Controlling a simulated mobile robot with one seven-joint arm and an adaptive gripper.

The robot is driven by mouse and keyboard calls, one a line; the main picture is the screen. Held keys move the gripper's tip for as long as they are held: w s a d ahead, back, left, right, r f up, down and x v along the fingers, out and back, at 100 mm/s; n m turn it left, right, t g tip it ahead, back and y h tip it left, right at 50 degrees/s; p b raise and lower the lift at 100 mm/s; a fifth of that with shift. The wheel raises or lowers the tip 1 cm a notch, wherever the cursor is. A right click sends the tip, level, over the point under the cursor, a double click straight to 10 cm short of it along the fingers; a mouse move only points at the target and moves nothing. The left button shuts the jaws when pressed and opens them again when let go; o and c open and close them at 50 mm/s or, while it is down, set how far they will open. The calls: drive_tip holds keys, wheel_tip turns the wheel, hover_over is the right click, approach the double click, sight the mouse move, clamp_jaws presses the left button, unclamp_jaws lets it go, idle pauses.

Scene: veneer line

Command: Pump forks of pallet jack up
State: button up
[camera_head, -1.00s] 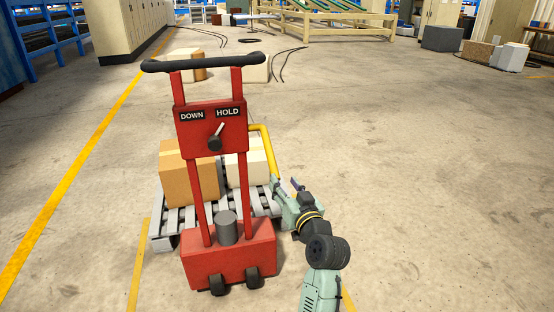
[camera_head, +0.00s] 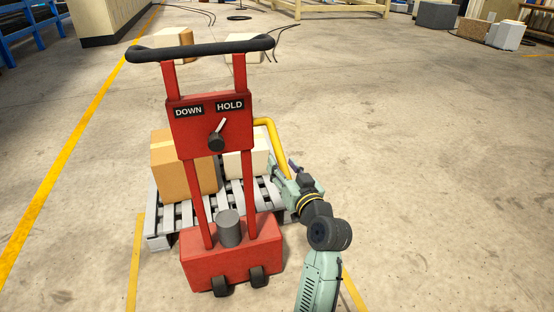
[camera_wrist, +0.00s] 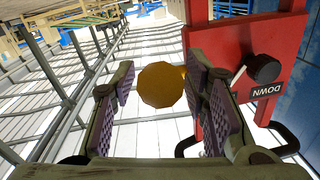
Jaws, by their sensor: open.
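The red pallet jack (camera_head: 232,265) stands upright, with a black handlebar (camera_head: 200,48) on top. Its panel is marked DOWN and HOLD, and its small selector lever (camera_head: 217,138) leans toward HOLD; the panel also shows in the wrist view (camera_wrist: 233,45). A yellow pump lever (camera_head: 276,145) sticks out from the mast's right side and bends down. My gripper (camera_head: 283,168) is open at its lower end, pointing up. In the wrist view the lever's round yellow end (camera_wrist: 161,85) sits between the open fingers; contact cannot be told. The forks are hidden under the pallet.
A grey slatted pallet (camera_head: 160,228) behind the jack carries a brown box (camera_head: 180,170) and a pale box (camera_head: 245,163). More boxes (camera_head: 170,40) stand farther back. The concrete floor to the right is clear.

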drive_tip(key=shift+w, duration=0.2)
drive_tip(key=shift+s, duration=0.1)
drive_tip(key=shift+c, duration=0.5)
clamp_jaws()
drive_tip(key=shift+r, duration=0.1)
